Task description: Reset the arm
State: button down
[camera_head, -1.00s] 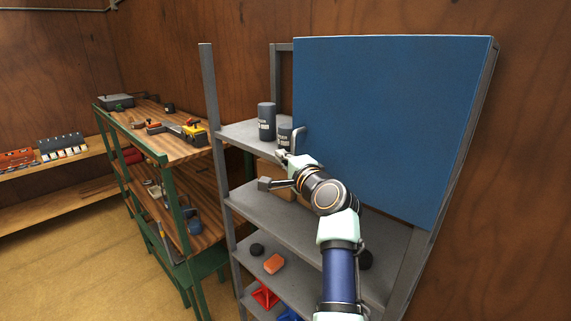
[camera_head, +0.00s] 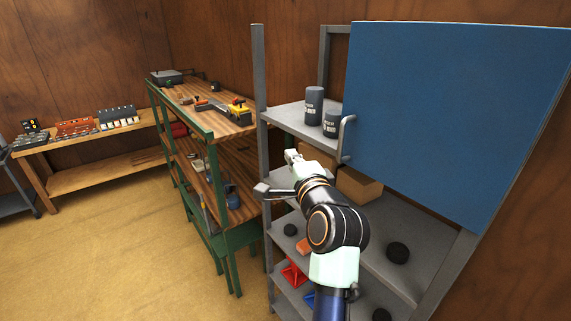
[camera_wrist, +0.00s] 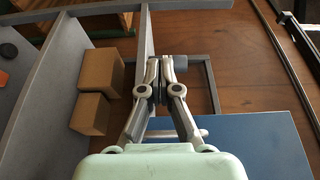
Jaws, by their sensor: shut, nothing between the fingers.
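My gripper (camera_head: 292,156) shows in the head view, in front of the grey shelf unit and left of the blue door's handle. In the wrist view its two fingers (camera_wrist: 160,66) are together with nothing between them. The blue door (camera_head: 455,120) stands on the right side of the shelf unit, with a grey bar handle (camera_head: 347,140) on its left edge. In the wrist view the blue door (camera_wrist: 250,145) and its handle (camera_wrist: 190,134) lie below and behind the fingers. My gripper looks apart from the handle.
The grey shelf unit holds two dark cans (camera_head: 314,106), a cardboard box (camera_head: 358,186), dark round pieces (camera_head: 398,253) and red items (camera_head: 293,273). A green-framed workbench (camera_head: 222,185) with tools stands left. A wooden bench (camera_head: 100,170) is farther left. The floor (camera_head: 110,250) there is clear.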

jog(key=s+a+f+n+g+h, duration=0.1)
jog(key=s+f+n+g+h, duration=0.1)
jog(key=s+f+n, duration=0.8)
jog(key=s+d+f+n+h, duration=0.1)
jog(key=s+f, duration=0.2)
jog(key=s, duration=0.4)
jog(key=s+d+f+n+g+h, duration=0.1)
jog(key=s+f, duration=0.3)
jog(key=s, duration=0.3)
jog(key=s+d+f+n+g+h, duration=0.1)
jog(key=s+f+n+h, duration=0.1)
jog(key=s+f, duration=0.2)
jog(key=s, duration=0.3)
jog(key=shift+d+f, duration=0.25)
jog(key=shift+d, duration=0.1)
jog(key=shift+s, duration=0.1)
